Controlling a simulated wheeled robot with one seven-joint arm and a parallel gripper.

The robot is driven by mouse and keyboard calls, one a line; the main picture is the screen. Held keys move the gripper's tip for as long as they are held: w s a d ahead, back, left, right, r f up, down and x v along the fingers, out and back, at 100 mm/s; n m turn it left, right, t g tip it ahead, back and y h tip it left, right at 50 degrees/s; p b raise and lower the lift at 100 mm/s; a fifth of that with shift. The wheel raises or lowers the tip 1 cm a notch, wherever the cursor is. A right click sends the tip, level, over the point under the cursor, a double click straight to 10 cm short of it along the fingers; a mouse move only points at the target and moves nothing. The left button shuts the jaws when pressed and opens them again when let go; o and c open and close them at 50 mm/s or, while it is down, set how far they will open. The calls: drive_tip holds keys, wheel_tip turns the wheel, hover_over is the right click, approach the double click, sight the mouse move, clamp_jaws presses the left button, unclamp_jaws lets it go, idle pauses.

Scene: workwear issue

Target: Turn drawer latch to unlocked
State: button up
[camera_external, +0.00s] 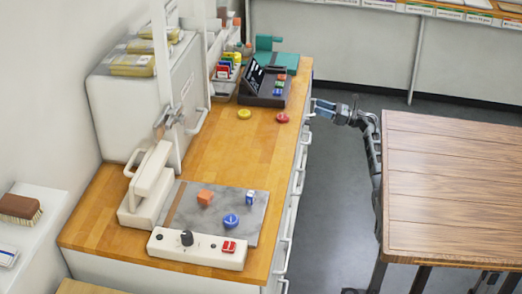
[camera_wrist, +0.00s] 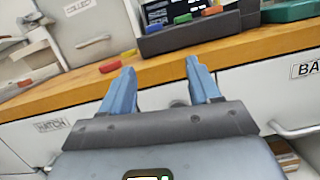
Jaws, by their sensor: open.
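My gripper (camera_external: 319,106) is at the right side of the wooden counter, pointing left at the white drawer fronts under its edge. In the wrist view its two blue fingers (camera_wrist: 161,70) are apart with nothing held between them. A white drawer front (camera_wrist: 150,120) lies beyond the fingers. A small grey round part (camera_wrist: 179,103) shows on it between the fingers, partly hidden by the gripper body; it may be the drawer latch, but I cannot tell which way it is turned. In the external view the drawer fronts are seen edge-on and no latch is clear.
The counter (camera_external: 225,145) overhangs the drawers. Drawer handles (camera_wrist: 292,130) stick out. A wooden table (camera_external: 450,185) stands close to my arm; floor (camera_external: 330,190) lies between.

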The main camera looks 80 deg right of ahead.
sight(307, 122)
drive_tip(key=s+f+n+g, duration=0.1)
drive_tip(key=s+f+g, duration=0.25)
drive_tip(key=f, duration=0.45)
drive_tip(key=shift+t, duration=0.35)
drive_tip(key=shift+w+d+f+b, duration=0.15)
drive_tip(key=shift+w+b, duration=0.4)
drive_tip(key=shift+w, duration=1.2)
drive_tip(key=shift+w+d+b, duration=0.15)
drive_tip(key=shift+w+b, duration=0.35)
drive_tip(key=shift+w, duration=1.25)
drive_tip(key=shift+c, duration=0.3)
drive_tip(key=c, duration=1)
